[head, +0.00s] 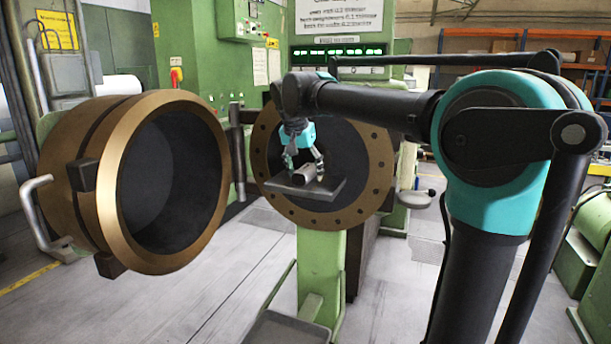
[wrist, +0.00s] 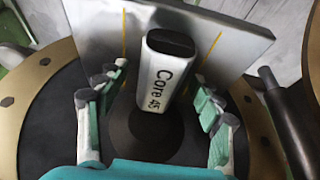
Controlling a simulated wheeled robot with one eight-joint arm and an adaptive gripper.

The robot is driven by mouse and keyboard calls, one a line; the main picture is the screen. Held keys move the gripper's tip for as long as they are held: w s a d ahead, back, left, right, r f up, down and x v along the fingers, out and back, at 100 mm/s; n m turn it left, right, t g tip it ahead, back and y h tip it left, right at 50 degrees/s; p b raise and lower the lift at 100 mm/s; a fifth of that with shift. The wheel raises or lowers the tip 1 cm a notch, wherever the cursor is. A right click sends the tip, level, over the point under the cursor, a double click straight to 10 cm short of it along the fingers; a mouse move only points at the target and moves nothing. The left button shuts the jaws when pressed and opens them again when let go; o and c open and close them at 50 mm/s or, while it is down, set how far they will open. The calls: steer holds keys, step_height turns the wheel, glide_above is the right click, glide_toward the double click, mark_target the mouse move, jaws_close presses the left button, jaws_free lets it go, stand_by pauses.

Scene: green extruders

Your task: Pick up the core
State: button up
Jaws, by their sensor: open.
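The core (wrist: 165,78) is a pale block with a dark end, marked "Core 45" in the wrist view. It lies on a grey plate (wrist: 238,40) with yellow lines. The core also shows small in the head view (head: 306,174), on the plate (head: 325,190) in front of the round bolted flange. My gripper (wrist: 160,98) is open, with one finger on each side of the core and visible gaps between. In the head view my gripper (head: 303,160) is above and around the core. Whether the core touches anything behind it is hidden.
A large open bronze ring door (head: 120,160) hangs at the left. A green post (head: 320,265) stands under the flange. A small round grey seat-like disc (head: 414,199) is to the right. Floor at front left is clear.

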jaws_close()
stand_by(0.6)
